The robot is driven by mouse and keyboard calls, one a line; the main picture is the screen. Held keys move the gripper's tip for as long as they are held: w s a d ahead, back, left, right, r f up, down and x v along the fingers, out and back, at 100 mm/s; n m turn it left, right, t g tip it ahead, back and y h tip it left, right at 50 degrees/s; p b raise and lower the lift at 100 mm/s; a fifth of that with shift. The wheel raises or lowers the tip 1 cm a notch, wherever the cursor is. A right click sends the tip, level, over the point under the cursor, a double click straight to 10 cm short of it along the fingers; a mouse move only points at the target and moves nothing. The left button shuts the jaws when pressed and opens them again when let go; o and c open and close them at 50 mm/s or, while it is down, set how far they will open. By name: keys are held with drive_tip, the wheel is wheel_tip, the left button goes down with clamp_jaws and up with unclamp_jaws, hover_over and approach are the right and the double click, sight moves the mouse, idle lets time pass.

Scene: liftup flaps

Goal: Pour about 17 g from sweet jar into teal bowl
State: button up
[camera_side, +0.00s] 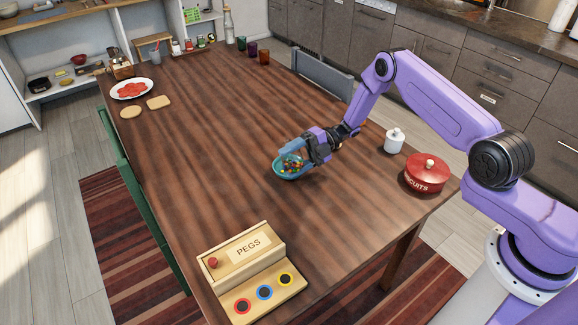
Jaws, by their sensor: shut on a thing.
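The teal bowl (288,177) sits on the wooden table near its middle, under my gripper. Small multicoloured sweets show at the bowl; I cannot tell how many lie in it and how many are still in the jar. My gripper (312,149) is shut on a pale blue, see-through vessel, which looks like the sweet jar (291,147). The jar is tilted to the left over the bowl, and its far end is partly hidden by my gripper. I cannot tell whether jar and bowl touch.
A white lidded pot (395,141) and a red biscuit tin (427,174) stand to the right. A pegs box (245,254) is at the front. A plate of red slices (131,89), boards, coloured cups (251,49) and a bottle are at the back. The table's left middle is clear.

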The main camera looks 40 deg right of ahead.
drive_tip(key=shift+w+d+r+m+y, duration=0.15)
drive_tip(key=shift+w+r+m+y, duration=0.2)
drive_tip(key=shift+m, duration=0.25)
drive_tip(key=shift+w+d+r+m+y, duration=0.2)
drive_tip(key=shift+r+m+y, duration=0.2)
drive_tip(key=shift+m, duration=0.2)
idle(3.3)
drive_tip(key=f+n+h, duration=0.1)
drive_tip(key=s+a+f+n+h, duration=0.1)
drive_tip(key=n, duration=0.1)
drive_tip(key=shift+s+f+t, duration=0.1)
drive_tip(key=shift+s+t, duration=0.15)
drive_tip(key=shift+t, duration=0.05)
drive_tip(key=shift+s+f+n+h, duration=0.1)
drive_tip(key=shift+f+n+h, duration=0.2)
drive_tip(key=shift+n, duration=0.3)
drive_tip(key=shift+f, duration=0.1)
